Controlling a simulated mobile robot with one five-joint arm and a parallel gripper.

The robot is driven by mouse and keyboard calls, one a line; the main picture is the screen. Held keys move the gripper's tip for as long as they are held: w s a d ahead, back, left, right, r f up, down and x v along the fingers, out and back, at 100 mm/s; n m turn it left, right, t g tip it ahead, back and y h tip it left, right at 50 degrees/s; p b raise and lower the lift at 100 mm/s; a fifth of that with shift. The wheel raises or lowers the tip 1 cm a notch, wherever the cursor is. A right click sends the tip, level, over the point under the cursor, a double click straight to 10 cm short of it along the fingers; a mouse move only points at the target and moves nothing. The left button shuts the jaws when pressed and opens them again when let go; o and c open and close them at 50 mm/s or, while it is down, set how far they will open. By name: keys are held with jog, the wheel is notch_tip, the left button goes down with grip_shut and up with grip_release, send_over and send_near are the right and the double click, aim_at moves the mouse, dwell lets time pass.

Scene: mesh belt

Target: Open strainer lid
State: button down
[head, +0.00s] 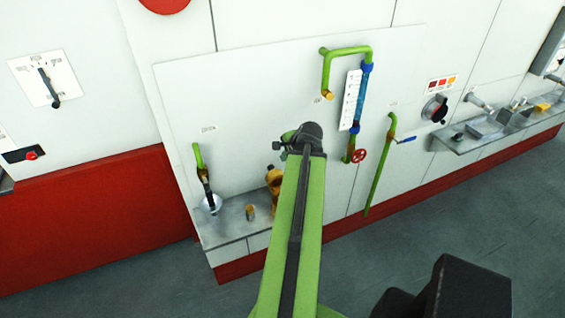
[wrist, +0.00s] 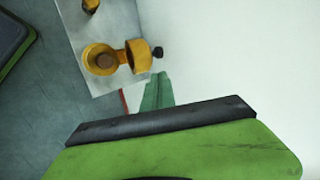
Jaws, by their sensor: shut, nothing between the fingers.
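The yellow-brown strainer (head: 273,178) stands on a grey shelf, partly hidden behind my arm in the head view. In the wrist view the strainer body (wrist: 98,62) shows its round mouth uncovered, with a brown round part inside. The strainer lid (wrist: 139,56) stands tilted up at the mouth's right side, its dark knob (wrist: 157,51) facing away from the mouth. My gripper (head: 279,145) is shut and empty, above the strainer near the wall panel. In the wrist view my gripper (wrist: 156,82) is just below the lid in the picture; I cannot tell whether they touch.
The grey shelf (head: 232,222) also carries a small yellow-brown cylinder (head: 250,212), left of the strainer. A green pipe (head: 197,156) ends over a white funnel-like part at the shelf's left. Green pipework with a red handwheel (head: 359,156) is on the wall to the right.

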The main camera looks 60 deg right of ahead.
aim_at(271, 166)
jog(key=b+x, duration=0.2)
jog(key=x, duration=0.1)
jog(key=b+x, duration=0.3)
jog(key=a+b+x, duration=0.1)
jog(key=b+x, duration=0.2)
jog(key=x, duration=0.1)
jog(key=shift+w, duration=0.35)
jog(key=shift+w+f, duration=0.15)
